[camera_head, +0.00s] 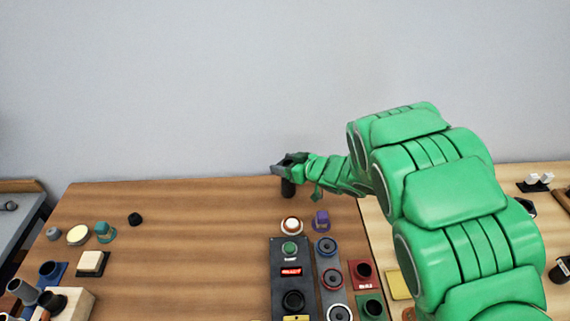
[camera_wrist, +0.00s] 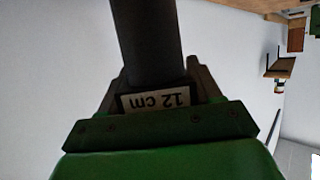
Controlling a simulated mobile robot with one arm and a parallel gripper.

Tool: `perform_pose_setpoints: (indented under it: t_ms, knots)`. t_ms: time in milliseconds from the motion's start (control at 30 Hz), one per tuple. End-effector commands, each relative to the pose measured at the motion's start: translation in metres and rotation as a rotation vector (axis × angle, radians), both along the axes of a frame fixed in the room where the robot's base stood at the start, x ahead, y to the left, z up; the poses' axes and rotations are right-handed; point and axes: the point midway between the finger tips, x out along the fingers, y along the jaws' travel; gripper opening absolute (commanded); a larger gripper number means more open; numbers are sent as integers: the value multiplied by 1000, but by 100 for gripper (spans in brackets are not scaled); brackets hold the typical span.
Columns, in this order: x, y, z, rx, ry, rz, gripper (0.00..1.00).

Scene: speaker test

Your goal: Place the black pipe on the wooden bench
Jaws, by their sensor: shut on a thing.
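My gripper (camera_head: 287,166) is at the end of my green arm, over the back part of the wooden bench (camera_head: 190,240). In the wrist view the dark pipe (camera_wrist: 148,40) runs up from between the fingers of my gripper (camera_wrist: 155,90). A pale label reading "12 cm" upside down shows at its base.
A white-capped button (camera_head: 291,225) and a purple piece (camera_head: 321,219) stand just in front of the pipe. A dark control panel (camera_head: 290,258) lies nearer. Several small parts sit at the left, including a black knob (camera_head: 135,219).

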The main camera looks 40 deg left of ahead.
Motion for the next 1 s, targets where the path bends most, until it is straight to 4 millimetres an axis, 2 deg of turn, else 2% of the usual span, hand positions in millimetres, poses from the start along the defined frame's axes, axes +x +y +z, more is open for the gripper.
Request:
perform_pose_setpoints:
  t_ms: [33,67,200,233,600,767,1000]
  knots:
    - [0,0,-1,0,0,0,17]
    - [0,0,-2,0,0,0,65]
    - [0,0,-1,0,0,0,86]
    - [0,0,-1,0,0,0,89]
    - [0,0,2,0,0,0,89]
    - [1,-15,6,-2,1,-4,89]
    - [1,-45,21,0,-2,-1,89]
